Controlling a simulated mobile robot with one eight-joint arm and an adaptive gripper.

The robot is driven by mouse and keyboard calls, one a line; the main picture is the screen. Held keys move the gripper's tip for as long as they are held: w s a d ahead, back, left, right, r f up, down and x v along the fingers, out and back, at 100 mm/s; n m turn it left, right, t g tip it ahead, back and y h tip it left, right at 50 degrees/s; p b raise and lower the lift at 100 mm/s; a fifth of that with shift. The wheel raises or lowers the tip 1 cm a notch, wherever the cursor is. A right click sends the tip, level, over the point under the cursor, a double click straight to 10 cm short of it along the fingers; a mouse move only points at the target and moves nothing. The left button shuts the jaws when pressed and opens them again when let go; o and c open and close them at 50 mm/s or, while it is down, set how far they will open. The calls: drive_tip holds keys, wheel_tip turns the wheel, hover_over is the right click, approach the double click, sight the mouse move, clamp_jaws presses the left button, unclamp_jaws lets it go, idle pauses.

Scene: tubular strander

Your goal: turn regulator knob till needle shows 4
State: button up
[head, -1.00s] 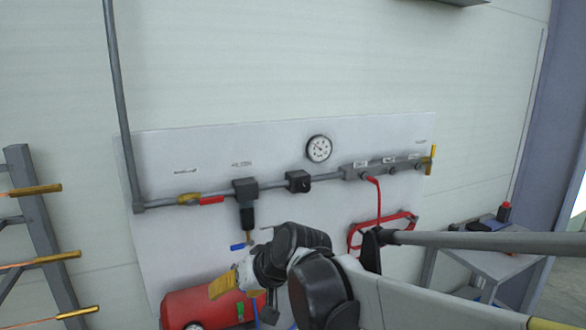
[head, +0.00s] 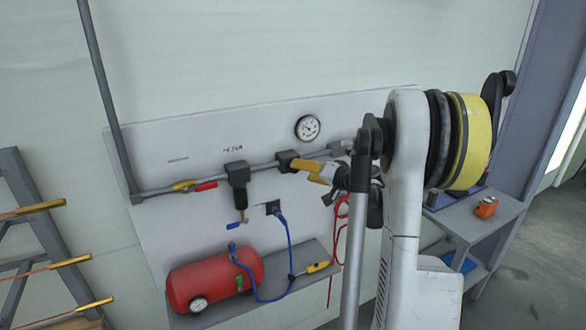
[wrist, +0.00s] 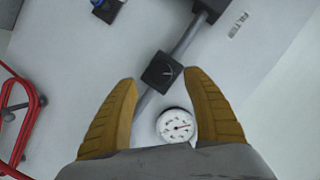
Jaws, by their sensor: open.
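The regulator (head: 287,160) is a small dark square block in the grey pipe on the white wall panel. My gripper (head: 308,168) has yellow fingers spread apart and empty. In the wrist view the gripper (wrist: 160,80) points at the regulator, with no contact visible.
A filter unit (head: 237,178) hangs from the pipe at left, and a yellow-red valve (head: 195,186) is further left. A red tank (head: 212,278) with a blue hose stands below. A red coiled hose (wrist: 22,120) hangs at the wrist view's left.

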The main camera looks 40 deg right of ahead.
drive_tip(key=x, duration=0.5)
drive_tip(key=shift+w, duration=0.3)
drive_tip(key=shift+s, duration=0.1)
drive_tip(key=c, duration=1.2)
